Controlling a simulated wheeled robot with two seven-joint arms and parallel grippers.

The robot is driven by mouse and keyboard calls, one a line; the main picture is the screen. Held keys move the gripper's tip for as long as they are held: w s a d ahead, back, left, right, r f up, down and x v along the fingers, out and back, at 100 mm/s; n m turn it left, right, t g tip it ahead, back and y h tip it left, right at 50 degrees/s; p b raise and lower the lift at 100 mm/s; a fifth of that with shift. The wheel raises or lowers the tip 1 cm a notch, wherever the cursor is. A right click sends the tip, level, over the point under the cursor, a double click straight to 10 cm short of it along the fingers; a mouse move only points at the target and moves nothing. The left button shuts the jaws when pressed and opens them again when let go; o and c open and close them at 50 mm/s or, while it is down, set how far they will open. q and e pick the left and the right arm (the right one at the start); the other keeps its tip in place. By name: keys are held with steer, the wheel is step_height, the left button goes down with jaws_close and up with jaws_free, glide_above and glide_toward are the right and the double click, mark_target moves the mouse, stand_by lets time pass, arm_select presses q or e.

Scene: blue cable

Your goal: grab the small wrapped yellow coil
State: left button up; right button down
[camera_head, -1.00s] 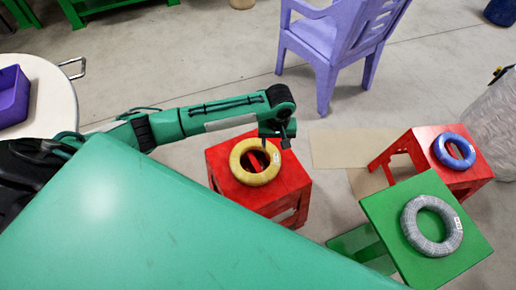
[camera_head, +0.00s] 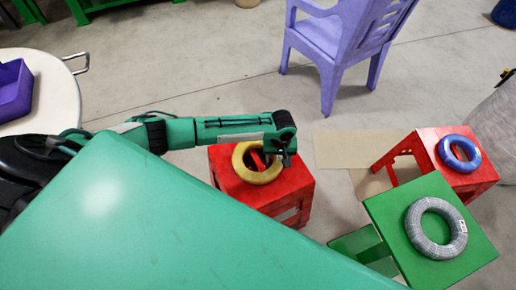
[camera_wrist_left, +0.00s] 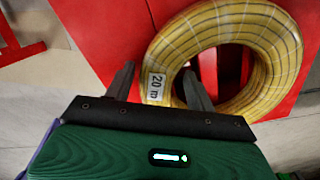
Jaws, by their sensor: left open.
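The small wrapped yellow coil (camera_head: 245,171) lies flat on a red stool (camera_head: 228,187) in the head view. My left gripper (camera_head: 287,160) hangs over the coil's right side and hides part of it. In the left wrist view the yellow coil (camera_wrist_left: 270,40) fills the upper right, with a white "20 m" label on its rim. The left gripper (camera_wrist_left: 160,85) is open there. The labelled part of the rim shows between its two fingers; I cannot tell whether they touch it. My right gripper is not in view.
A grey coil (camera_head: 411,222) lies on a green stool (camera_head: 385,212) and a blue coil (camera_head: 446,153) on another red stool (camera_head: 482,180), both to the right. A purple chair (camera_head: 330,50) stands behind. A white table (camera_head: 60,105) with a purple bin (camera_head: 14,92) is at left.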

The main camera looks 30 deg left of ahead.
arm_select(q)
jaws_close()
steer(key=shift+r, duration=0.15)
